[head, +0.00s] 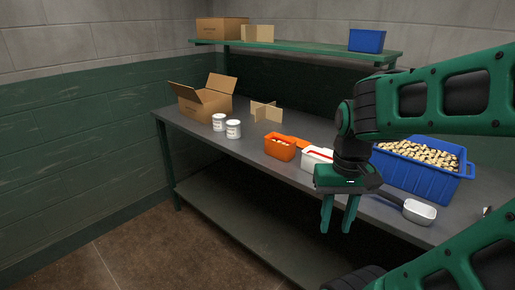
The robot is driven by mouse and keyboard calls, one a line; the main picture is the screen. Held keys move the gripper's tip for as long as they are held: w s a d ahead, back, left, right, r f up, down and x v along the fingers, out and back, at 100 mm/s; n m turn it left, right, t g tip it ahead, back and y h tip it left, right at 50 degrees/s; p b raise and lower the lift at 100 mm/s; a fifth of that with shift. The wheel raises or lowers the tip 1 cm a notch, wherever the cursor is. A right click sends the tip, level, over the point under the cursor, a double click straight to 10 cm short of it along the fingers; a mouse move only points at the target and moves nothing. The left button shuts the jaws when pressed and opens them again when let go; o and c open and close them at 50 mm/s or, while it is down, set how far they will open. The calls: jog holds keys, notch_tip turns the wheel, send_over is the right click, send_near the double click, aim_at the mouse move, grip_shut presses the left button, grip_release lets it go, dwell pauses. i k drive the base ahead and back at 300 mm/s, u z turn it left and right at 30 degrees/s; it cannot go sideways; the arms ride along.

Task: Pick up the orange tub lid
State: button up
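An orange tub (280,148) stands on the grey workbench, with light pieces inside. A flat orange piece (300,142), which looks like the orange tub lid, lies just behind and to the right of the tub. It is small in view and partly hidden by the tub. My gripper (339,220) points down in front of the bench's front edge, to the right of the tub and lid. Its two fingers are apart with nothing between them.
A white tub (314,160) with something red at its top stands right of the orange tub, partly behind my gripper. A blue bin (410,177) of light pieces, a white scoop (419,212), two white cans (233,129), a cardboard divider (266,112) and an open box (205,103) share the bench.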

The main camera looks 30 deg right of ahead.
aim_at(300, 144)
jog(key=u, duration=1.7)
jog(key=i, duration=2.1)
jog(key=z, duration=3.7)
